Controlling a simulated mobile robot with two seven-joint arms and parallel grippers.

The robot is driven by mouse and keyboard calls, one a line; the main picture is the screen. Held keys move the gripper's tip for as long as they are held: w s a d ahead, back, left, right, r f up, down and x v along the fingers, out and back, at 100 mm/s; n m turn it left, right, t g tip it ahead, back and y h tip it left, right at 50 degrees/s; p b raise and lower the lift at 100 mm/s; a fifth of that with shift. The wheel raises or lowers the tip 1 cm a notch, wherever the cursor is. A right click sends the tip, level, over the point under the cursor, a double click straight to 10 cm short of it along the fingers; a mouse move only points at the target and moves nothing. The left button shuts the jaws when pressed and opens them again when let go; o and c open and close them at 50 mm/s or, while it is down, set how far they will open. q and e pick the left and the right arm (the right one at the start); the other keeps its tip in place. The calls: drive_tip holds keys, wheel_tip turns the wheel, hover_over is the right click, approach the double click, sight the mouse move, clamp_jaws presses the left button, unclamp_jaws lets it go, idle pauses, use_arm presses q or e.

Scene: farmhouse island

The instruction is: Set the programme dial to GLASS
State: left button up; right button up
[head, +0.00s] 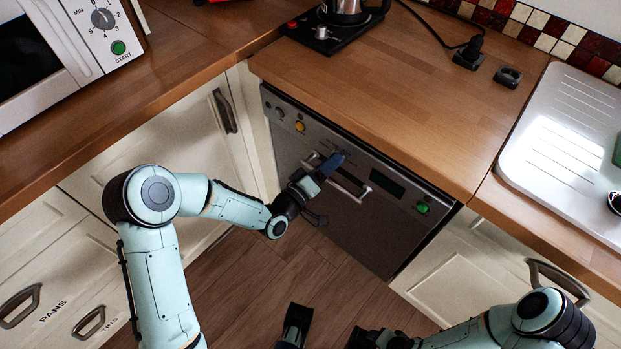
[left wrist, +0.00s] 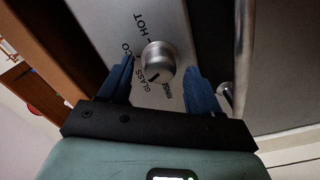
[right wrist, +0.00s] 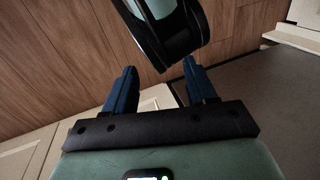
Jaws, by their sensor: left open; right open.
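The programme dial (left wrist: 160,56) is a round silver knob on the steel dishwasher panel (head: 375,174). HOT, a partly covered label ending in CO, GLASS (left wrist: 150,82) and RINSE are printed around it. A dark mark shows low on the knob, near GLASS; its exact setting is hard to tell. My left gripper (left wrist: 159,64) is open, with one blue finger on each side of the knob; contact is unclear. In the head view, my left gripper (head: 330,165) hides the dial. My right gripper (right wrist: 160,68) is open and empty, away from the panel.
A bar handle (head: 347,190) crosses the dishwasher door just below the dial. The panel also has a yellow button (head: 299,126), a dark display (head: 386,183) and a green button (head: 422,208). The wooden worktop (head: 400,90) overhangs it.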

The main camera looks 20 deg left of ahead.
use_arm(q)
drive_tip(key=p+v, duration=0.1)
drive_tip(key=v, duration=1.1)
use_arm(e)
drive_tip(key=shift+s+a+r+g, duration=0.15)
drive_tip(key=shift+s+a+r, duration=0.1)
drive_tip(key=shift+s+r, duration=0.2)
drive_tip(key=shift+s+a+r+g, duration=0.2)
drive_tip(key=shift+s+r, duration=0.1)
drive_tip(key=shift+s, duration=0.25)
